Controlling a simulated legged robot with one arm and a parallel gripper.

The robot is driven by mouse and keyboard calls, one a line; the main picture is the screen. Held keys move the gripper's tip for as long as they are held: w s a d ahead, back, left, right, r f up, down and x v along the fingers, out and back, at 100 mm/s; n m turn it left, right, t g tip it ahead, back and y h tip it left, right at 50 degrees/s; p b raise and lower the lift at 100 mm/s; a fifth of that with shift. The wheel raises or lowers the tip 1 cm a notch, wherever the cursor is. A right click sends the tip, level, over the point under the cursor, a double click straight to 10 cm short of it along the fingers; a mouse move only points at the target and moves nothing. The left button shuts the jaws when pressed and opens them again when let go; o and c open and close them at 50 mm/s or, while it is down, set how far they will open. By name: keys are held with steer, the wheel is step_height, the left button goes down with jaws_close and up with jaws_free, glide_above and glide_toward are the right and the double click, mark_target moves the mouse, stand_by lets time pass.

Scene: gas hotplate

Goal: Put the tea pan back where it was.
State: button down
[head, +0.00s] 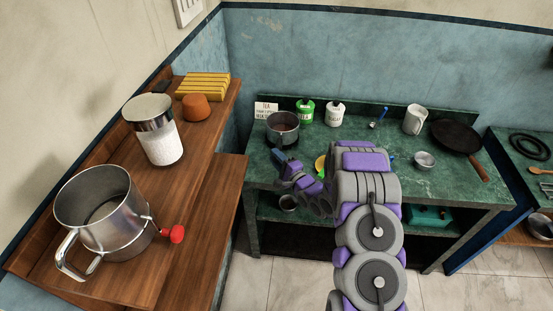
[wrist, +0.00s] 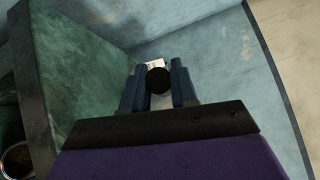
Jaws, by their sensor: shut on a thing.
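The tea pan (head: 283,127), a dark pan with reddish-brown liquid inside, shows upright at the left end of the green counter in the head view. I cannot tell whether its base touches the counter. My gripper (head: 278,157) is at the pan's near side, its blue fingers pointing towards it. In the wrist view my gripper (wrist: 158,88) is shut on a round black part (wrist: 158,80), which looks like the end of the pan's handle. The pan's body is not clearly seen there. A white card lettered TEA (head: 265,110) stands behind the pan.
A green canister (head: 306,113), a white canister (head: 335,115), a white jug (head: 414,119), a metal bowl (head: 424,160) and a frying pan (head: 457,137) stand on the green counter (head: 475,193). The wooden shelf at left holds a metal sifter (head: 105,215) and a jar (head: 155,130).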

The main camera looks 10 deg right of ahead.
steer(key=c, duration=0.9)
jaws_free()
